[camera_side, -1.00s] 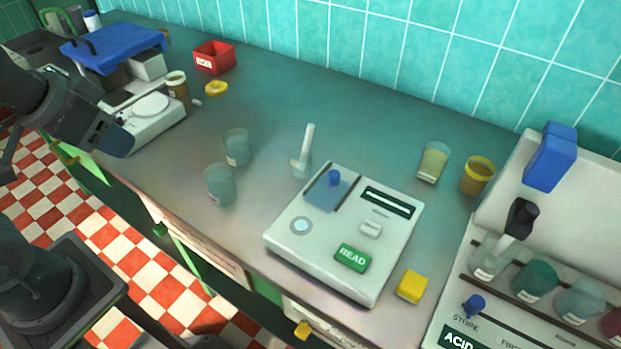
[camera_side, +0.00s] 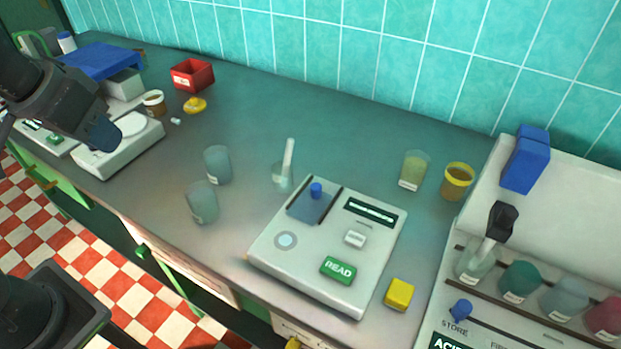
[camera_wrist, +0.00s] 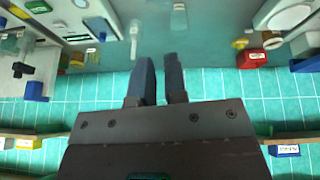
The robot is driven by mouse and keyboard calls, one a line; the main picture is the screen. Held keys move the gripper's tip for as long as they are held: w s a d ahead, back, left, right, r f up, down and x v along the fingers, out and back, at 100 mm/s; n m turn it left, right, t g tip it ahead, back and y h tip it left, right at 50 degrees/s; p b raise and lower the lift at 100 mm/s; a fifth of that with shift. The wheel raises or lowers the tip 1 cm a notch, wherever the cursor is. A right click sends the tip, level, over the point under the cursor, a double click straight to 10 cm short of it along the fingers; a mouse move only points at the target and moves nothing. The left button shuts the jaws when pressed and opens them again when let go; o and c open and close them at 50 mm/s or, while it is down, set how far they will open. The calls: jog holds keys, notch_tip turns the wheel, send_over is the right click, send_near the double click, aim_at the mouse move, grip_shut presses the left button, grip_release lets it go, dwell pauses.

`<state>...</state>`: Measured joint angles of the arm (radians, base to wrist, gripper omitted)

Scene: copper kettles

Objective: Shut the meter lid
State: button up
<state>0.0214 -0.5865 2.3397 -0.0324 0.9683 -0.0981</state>
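The meter (camera_side: 300,282) is a white box with a green READ button, right of the middle in the side view. Its lid (camera_side: 309,207) is a blue plate with a blue knob, lying between two dark rails at the back left. The round well (camera_side: 287,240) in front of the lid is uncovered. Part of the meter (camera_wrist: 88,14) shows at the upper left of the wrist view. My gripper (camera_side: 104,135) is far left of the meter, by the balance. In the wrist view its two blue fingers (camera_wrist: 160,72) stand apart with a narrow empty gap.
A beaker with a stirring rod (camera_side: 284,172) stands just behind and left of the meter. Two glass beakers (camera_side: 202,203) stand further left. A yellow block (camera_side: 399,293) lies at its right. The white balance (camera_side: 110,153) is near my gripper. A rack (camera_side: 530,270) is at right.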

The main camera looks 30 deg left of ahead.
jog(key=w+d+r, duration=0.1)
jog(key=w, duration=0.2)
jog(key=w+d+n+g, duration=0.1)
jog(key=w, duration=0.2)
jog(key=w+d+r+n+g+h, duration=0.1)
jog(key=w, duration=0.2)
jog(key=shift+w+d+r, duration=0.15)
jog(key=shift+d+r, duration=0.05)
jog(key=shift+r, duration=0.15)
grip_shut()
jog(key=w+d+f+n+g+h, duration=0.1)
jog(key=w+d+f+n+g, duration=0.2)
jog(key=w, duration=0.5)
jog(key=w+d+f+n+g, duration=0.1)
jog(key=w+d+f, duration=0.2)
jog(key=w+d, duration=0.35)
jog(key=n+g, duration=0.2)
send_near(310, 201)
jog(key=shift+h, duration=0.4)
jog(key=f, duration=0.2)
jog(key=w+f, duration=0.1)
jog(key=f, duration=0.2)
jog(key=shift+w, duration=0.2)
jog(key=shift+s, duration=0.1)
jog(key=s, duration=0.8)
jog(key=shift+s, duration=0.3)
